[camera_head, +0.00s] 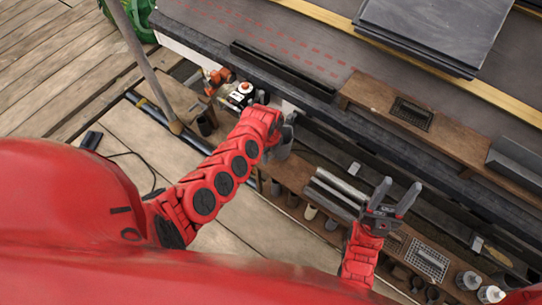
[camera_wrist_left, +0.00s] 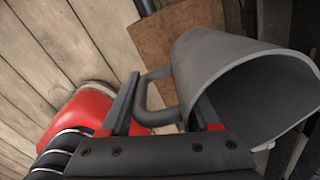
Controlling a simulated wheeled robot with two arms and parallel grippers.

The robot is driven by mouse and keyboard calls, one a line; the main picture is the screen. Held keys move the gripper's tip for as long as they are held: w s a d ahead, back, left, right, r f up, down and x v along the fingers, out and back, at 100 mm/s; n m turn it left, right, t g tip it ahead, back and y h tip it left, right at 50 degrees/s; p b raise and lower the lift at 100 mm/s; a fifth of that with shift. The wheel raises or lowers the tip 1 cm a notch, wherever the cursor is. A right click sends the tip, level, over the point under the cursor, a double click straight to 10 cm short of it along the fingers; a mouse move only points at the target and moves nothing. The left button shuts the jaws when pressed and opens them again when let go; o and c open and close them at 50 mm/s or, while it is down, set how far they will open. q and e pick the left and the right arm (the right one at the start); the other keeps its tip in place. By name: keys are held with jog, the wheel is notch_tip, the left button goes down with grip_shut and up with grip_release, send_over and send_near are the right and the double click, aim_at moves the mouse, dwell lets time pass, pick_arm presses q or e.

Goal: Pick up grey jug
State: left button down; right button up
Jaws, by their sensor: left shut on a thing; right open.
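The grey jug (camera_wrist_left: 215,62) fills the right of the left wrist view, its wide mouth facing right and its looped handle (camera_wrist_left: 145,100) toward my fingers. My left gripper (camera_wrist_left: 165,112) is shut on the handle, with one finger on each side of it. In the head view the jug (camera_head: 283,145) is small and partly hidden beside my left gripper (camera_head: 281,125), near the brown lower shelf. My right gripper (camera_head: 398,192) is open and empty, its fingers pointing up the picture over the shelf's right part.
Grey bars or tubes (camera_head: 337,190) lie on the shelf just left of my right gripper. A wire basket (camera_head: 428,261) and white-topped bottles (camera_head: 490,294) are at lower right. A black-and-white tool (camera_head: 242,95) is behind my left wrist. Dark slabs (camera_head: 440,30) lie on the roof above.

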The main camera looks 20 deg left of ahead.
pick_arm(q)
notch_tip(320, 180, up, 3)
jog(key=shift+r+p, duration=0.2)
jog(key=shift+p, duration=0.65)
jog(key=shift+r+p, duration=0.35)
jog(key=shift+r, duration=0.4)
dwell(1.8)
